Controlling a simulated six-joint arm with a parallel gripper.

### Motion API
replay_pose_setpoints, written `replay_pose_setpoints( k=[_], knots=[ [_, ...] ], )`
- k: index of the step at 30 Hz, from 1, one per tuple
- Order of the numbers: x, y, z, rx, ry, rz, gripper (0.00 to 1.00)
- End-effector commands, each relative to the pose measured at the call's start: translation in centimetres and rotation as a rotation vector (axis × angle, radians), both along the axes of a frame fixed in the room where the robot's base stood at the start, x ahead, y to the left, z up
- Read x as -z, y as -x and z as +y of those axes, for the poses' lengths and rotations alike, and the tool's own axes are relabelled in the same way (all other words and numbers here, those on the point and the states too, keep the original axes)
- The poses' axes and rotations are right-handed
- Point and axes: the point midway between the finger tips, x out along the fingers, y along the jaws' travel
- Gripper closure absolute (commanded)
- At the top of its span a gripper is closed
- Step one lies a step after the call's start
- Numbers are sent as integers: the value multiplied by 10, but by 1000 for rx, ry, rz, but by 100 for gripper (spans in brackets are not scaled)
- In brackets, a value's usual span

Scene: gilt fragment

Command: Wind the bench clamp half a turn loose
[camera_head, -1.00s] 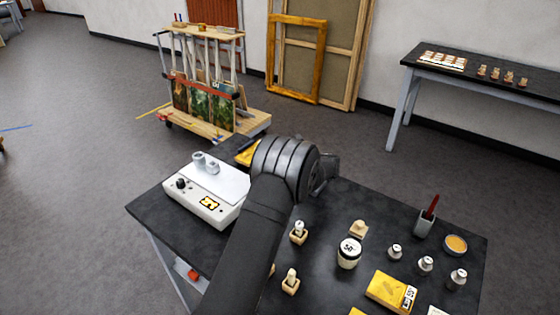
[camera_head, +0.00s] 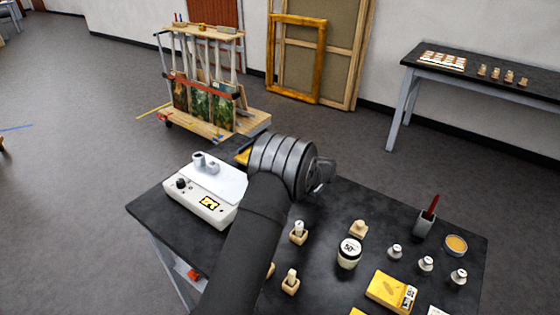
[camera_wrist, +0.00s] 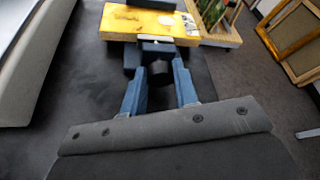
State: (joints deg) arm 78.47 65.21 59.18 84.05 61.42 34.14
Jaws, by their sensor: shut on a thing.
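The bench clamp (camera_wrist: 157,46) shows in the wrist view as a dark blue-grey body at the near edge of a yellow board. Its dark round knob (camera_wrist: 160,68) points toward my wrist. My gripper (camera_wrist: 160,88) has its two blue fingers on either side of this knob, shut on it. The yellow board (camera_wrist: 120,22) lies beyond the clamp; a corner of it shows in the head view (camera_head: 243,156). In the head view my own arm hides the clamp and fingers. How far the clamp's screw is out cannot be told.
A white control box (camera_head: 205,205) stands left of my arm on the dark bench. Right of it are small wooden blocks, a labelled jar (camera_head: 349,254), several small bottles and a yellow box (camera_head: 390,291). A cart with paintings (camera_head: 210,95) stands behind.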

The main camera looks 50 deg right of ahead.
Motion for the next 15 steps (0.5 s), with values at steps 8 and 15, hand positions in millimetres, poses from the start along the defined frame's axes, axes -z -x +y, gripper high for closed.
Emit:
replay_pose_setpoints(
  k=[8, 15],
  knots=[
    [1, 0, 2, 0, 174, 0, 96],
    [0, 0, 1, 1, 217, 1, 96]
  ],
)
